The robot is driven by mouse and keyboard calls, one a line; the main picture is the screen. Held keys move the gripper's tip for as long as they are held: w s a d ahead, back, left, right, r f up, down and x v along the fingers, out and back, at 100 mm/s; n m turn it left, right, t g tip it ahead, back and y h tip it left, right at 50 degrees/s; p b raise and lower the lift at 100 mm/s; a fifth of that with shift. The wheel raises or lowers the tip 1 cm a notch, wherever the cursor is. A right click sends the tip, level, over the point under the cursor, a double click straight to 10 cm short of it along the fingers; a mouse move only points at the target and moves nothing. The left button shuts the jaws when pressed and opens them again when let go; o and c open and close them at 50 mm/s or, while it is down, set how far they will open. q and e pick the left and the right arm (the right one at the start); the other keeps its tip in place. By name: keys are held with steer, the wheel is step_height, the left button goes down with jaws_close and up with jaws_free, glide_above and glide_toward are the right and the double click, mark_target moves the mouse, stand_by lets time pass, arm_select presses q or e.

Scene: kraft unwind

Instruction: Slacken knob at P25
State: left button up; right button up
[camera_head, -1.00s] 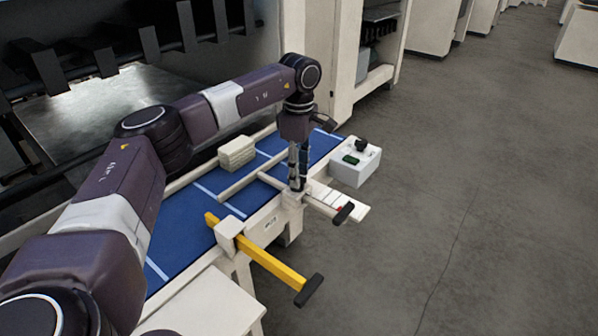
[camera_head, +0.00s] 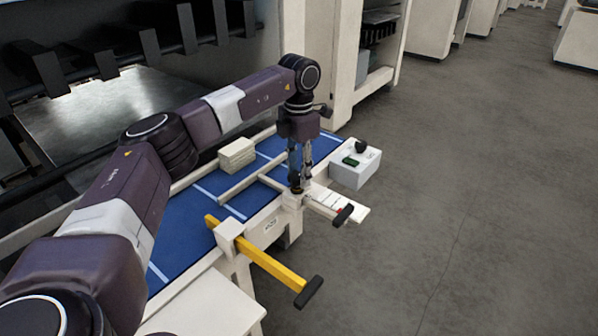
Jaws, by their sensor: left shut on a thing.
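My left gripper (camera_head: 297,186) points straight down at the near edge of the blue table. It is shut on a small dark knob (camera_head: 296,190) on top of a cream block (camera_head: 291,201). The fingers hide most of the knob. A pale bar with a black handle (camera_head: 343,214) runs out from this block toward the right. A white strip (camera_head: 350,206) lies beside that bar; its markings are too small to read. My right gripper is not in view.
A yellow bar (camera_head: 268,260) with a black end handle (camera_head: 308,291) passes through another cream block (camera_head: 228,232) and sticks out over the floor. A white control box (camera_head: 355,173) stands to the right.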

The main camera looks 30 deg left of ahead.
mark_target(298, 175)
arm_select(q)
steer(key=n, duration=0.5)
steer(key=shift+s+f+n, duration=0.2)
steer(key=shift+f+n, duration=0.1)
steer(key=shift+f, duration=0.05)
steer(key=shift+a+n, duration=0.1)
steer(key=shift+n, duration=1.5)
steer(key=o, duration=1.2)
steer(key=shift+w+a, duration=0.1)
steer(key=shift+w, duration=0.05)
steer(key=shift+c, duration=0.2)
steer(key=shift+r, duration=0.2)
step_height(298, 175, up, 12)
steer(key=shift+f, duration=0.15)
